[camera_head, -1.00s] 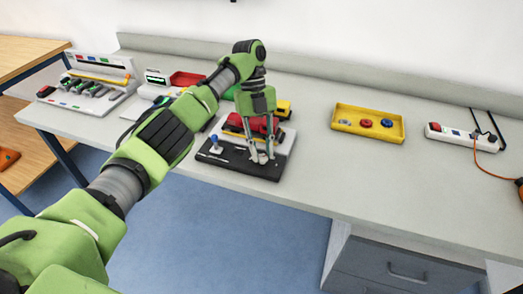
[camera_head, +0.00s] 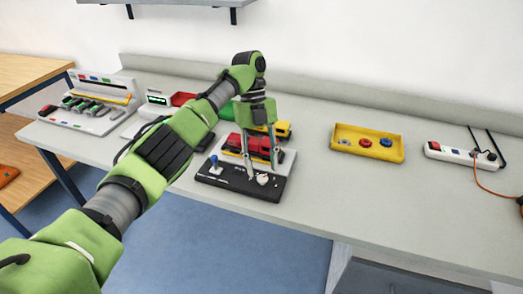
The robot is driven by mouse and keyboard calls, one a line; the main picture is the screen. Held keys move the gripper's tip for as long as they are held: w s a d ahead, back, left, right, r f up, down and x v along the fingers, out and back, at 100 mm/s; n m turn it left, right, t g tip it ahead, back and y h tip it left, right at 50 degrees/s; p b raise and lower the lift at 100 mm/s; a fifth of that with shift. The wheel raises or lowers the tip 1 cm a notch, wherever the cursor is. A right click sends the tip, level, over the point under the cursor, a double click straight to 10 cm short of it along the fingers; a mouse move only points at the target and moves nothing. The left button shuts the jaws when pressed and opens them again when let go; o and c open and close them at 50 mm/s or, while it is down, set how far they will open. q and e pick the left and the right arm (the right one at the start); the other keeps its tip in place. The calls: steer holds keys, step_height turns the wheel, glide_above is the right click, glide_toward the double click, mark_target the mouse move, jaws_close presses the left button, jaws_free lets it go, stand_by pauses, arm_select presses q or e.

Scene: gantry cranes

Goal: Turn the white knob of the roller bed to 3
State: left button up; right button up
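The roller bed's black front panel (camera_head: 228,179) lies on the bench, with a small white knob (camera_head: 262,180) on its right part. The knob's setting and the markings are too small to read. My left gripper (camera_head: 262,172) points down at the knob from above. Its two fingers are spread apart, one on each side of the knob, and nothing shows clasped between them. I cannot tell whether a fingertip touches the panel. My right gripper is not in view.
A blue-topped lever (camera_head: 214,160) stands at the panel's left. A red vehicle (camera_head: 233,142) sits right behind the panel. A yellow tray (camera_head: 345,149), a white power strip (camera_head: 452,155) and a grey-white rack (camera_head: 83,118) are farther off. The bench right of the panel is clear.

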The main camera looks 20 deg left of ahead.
arm_select(q)
step_height(320, 180, up, 7)
stand_by(0.4)
stand_by(0.4)
